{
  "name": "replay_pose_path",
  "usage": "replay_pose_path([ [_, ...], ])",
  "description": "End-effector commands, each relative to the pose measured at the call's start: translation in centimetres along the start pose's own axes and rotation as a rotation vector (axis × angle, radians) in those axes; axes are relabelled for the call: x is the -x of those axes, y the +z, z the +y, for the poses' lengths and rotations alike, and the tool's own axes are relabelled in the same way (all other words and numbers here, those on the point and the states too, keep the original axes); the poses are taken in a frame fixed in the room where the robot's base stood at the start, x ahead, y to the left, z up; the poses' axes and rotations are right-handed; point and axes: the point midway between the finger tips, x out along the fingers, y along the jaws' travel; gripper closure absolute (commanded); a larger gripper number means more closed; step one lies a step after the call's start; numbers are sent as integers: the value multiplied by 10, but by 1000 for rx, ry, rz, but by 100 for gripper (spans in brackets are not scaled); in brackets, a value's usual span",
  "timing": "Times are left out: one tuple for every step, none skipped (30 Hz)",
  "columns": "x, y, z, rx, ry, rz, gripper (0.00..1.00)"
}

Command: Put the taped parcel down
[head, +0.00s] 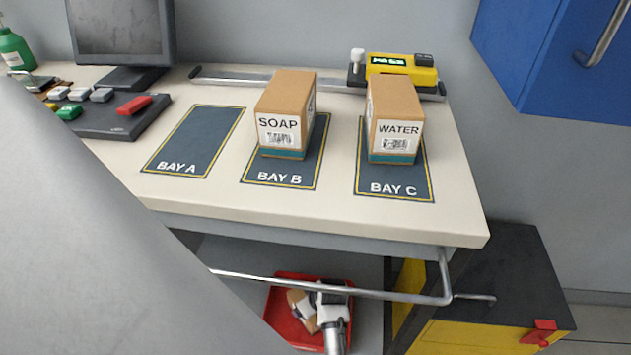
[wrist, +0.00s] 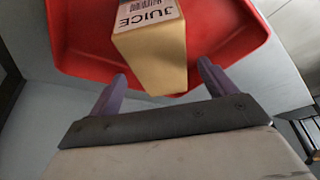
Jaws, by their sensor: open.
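A tan parcel labelled JUICE (wrist: 150,45) lies in a red tray (wrist: 235,48) in the wrist view. In the head view this parcel (head: 298,305) sits slanted in the red tray (head: 283,325) on the level below the bench top. My gripper (wrist: 162,75) is open, its two purple fingers on either side of the parcel's near end, with a gap showing on both sides. In the head view my gripper (head: 331,294) is over the tray, partly hiding it and the parcel. I cannot make out tape on the parcel.
On the bench, BAY A (head: 196,143) is empty. A SOAP box (head: 285,115) stands on BAY B (head: 280,174) and a WATER box (head: 394,120) on BAY C (head: 395,181). A metal rail (head: 300,282) runs below the bench's front edge. A blue cabinet (head: 560,55) hangs at right.

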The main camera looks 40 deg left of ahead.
Motion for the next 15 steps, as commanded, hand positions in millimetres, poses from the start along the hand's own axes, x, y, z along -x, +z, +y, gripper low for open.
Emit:
replay_pose_path([
  [14,0,1,-1,2,1,17],
  [20,0,1,-1,2,2,17],
  [28,0,1,-1,2,1,17],
  [34,0,1,-1,2,2,17],
  [39,0,1,-1,2,1,17],
  [45,0,0,-1,2,1,17],
  [49,0,0,-1,2,1,17],
  [53,0,0,-1,1,1,17],
  [57,0,0,-1,1,0,17],
  [60,0,0,-1,1,0,17],
  [62,0,0,-1,1,0,17],
  [64,0,0,-1,0,-1,17],
  [65,0,0,-1,0,-1,17],
  [66,0,0,0,-1,-1,17],
  [66,0,0,0,-1,-1,17],
])
